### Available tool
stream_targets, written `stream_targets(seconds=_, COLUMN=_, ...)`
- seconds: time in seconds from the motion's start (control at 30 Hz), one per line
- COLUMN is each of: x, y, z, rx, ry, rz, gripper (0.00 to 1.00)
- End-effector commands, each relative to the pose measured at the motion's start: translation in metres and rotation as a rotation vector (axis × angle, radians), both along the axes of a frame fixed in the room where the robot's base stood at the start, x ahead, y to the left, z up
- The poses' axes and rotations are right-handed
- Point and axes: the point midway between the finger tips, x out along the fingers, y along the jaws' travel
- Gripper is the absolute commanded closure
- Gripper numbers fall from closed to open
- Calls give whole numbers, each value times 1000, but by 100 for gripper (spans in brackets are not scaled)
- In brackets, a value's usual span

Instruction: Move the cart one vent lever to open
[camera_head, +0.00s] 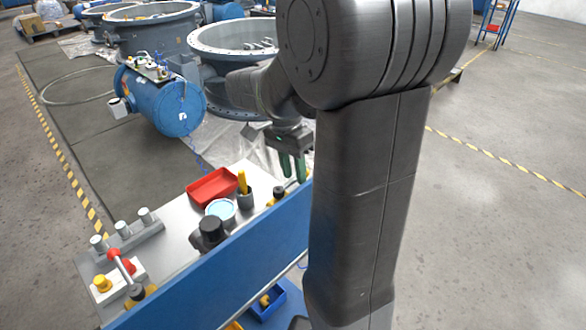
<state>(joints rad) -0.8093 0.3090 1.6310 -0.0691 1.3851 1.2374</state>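A cart top (165,247), pale with a blue side panel (225,285), stands in front of me. At its near left end a lever with a red knob (114,254) leans over a white base beside a yellow button (102,283). A small yellow and black fitting (277,196) sits at the far right end, close to my gripper; I cannot tell which is the vent lever. My gripper (293,170) points down with green fingers slightly apart, above the cart's right end.
A red tray (212,187), a dark cup with a yellow tool (244,192), a light blue tin (220,210) and a black knob (210,229) crowd the cart top. A blue tank (165,103) and large grey flanged rings (236,40) stand behind.

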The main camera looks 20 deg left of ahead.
Motion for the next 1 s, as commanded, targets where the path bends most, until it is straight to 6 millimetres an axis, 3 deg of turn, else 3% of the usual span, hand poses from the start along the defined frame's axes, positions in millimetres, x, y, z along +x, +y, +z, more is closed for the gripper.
stream_targets(seconds=0.37, x=1, y=2, z=9, rx=2, ry=-2, rz=1, gripper=68)
stream_targets(seconds=0.8, x=8, y=19, z=101, rx=3, ry=-2, rz=1, gripper=68)
stream_targets(seconds=1.0, x=10, y=24, z=127, rx=1, ry=0, rz=1, gripper=68)
